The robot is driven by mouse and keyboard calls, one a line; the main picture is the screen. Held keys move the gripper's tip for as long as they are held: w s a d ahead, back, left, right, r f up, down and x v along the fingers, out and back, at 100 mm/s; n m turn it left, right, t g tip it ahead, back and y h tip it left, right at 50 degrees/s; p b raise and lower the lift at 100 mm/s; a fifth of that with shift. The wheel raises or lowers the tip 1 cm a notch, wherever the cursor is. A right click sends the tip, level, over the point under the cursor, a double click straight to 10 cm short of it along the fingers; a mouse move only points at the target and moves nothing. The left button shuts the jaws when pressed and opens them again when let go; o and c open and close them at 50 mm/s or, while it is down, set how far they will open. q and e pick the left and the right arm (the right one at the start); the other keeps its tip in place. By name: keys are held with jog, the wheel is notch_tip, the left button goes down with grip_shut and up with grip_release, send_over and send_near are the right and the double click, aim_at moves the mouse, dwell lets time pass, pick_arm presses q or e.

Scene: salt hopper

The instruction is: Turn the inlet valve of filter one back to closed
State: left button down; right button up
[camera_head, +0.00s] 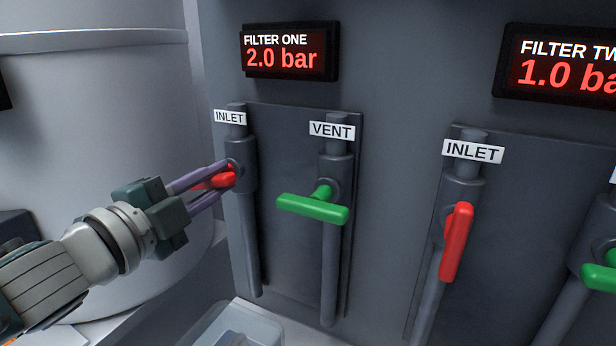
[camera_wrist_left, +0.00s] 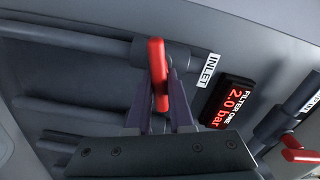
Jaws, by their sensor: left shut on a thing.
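The inlet valve of filter one is a dark pipe fitting (camera_head: 241,150) under an INLET label (camera_head: 230,117). Its red handle (camera_head: 222,180) is mostly hidden by my fingers in the head view. In the left wrist view the red handle (camera_wrist_left: 158,65) shows more fully and appears to lie across the pipe. My left gripper (camera_head: 218,182) is shut on this handle, with a purple finger on each side of it; it also shows in the left wrist view (camera_wrist_left: 160,100). The filter one display (camera_head: 289,52) reads 2.0 bar. My right gripper is out of view.
The green VENT handle (camera_head: 313,208) lies crosswise just right of my left gripper. Filter two's red inlet handle (camera_head: 456,242) runs along its pipe, under a display (camera_head: 560,65) showing 1.0 ba, cut off. A pale bin (camera_head: 245,318) stands below. A large cylinder (camera_head: 95,125) is at left.

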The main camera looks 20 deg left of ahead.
pick_arm(q)
jog(key=shift+f+m+b, duration=0.15)
jog(key=shift+m+b, duration=0.15)
jog(key=shift+m, duration=1.3)
jog(key=c, duration=0.8)
grip_release()
jog(key=s, duration=1)
jog(key=shift+a+b, duration=0.35)
jog(key=shift+b, duration=0.05)
